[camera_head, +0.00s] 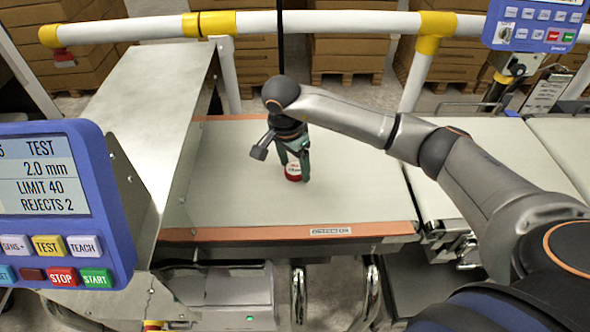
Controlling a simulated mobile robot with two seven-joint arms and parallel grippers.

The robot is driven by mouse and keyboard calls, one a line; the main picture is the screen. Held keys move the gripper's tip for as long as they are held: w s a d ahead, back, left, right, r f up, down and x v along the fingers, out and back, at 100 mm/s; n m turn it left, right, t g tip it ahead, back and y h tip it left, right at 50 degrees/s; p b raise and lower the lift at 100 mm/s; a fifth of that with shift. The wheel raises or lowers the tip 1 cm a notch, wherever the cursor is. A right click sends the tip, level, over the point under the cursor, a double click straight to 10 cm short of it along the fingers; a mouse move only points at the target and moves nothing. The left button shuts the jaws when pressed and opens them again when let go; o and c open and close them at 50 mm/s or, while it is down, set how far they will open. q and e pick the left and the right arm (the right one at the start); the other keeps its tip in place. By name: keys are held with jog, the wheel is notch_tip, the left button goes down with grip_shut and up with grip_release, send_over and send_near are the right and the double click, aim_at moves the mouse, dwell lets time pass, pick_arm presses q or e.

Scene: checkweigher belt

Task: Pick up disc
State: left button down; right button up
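The disc (293,172), a small red and white piece with dark lettering, is on the pale belt (350,185), near its middle. My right gripper (294,165) reaches down over it from above. Its green fingers are apart, one on each side of the disc. The fingers partly hide the disc, and I cannot tell whether they press on it or whether it is lifted off the belt. My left gripper is not in view.
A slanted metal cover (145,130) stands left of the belt. A blue test panel (60,200) fills the left edge, and another blue panel (535,25) hangs top right. A white and yellow rail (330,22) runs behind. The belt around the disc is clear.

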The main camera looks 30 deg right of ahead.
aim_at(296, 169)
jog(key=c, duration=1)
jog(key=shift+r, duration=0.6)
jog(key=r, duration=0.2)
jog(key=shift+s+a+r+b, duration=0.25)
jog(key=shift+r+b, duration=0.15)
jog(key=s+a+r, duration=0.2)
jog(key=s+r, duration=0.1)
jog(key=s+a+r, duration=0.3)
jog(key=s, duration=0.1)
jog(key=s+a+r, duration=0.2)
jog(key=s+r, duration=0.1)
jog(key=s, duration=0.1)
jog(key=shift+s+a, duration=0.15)
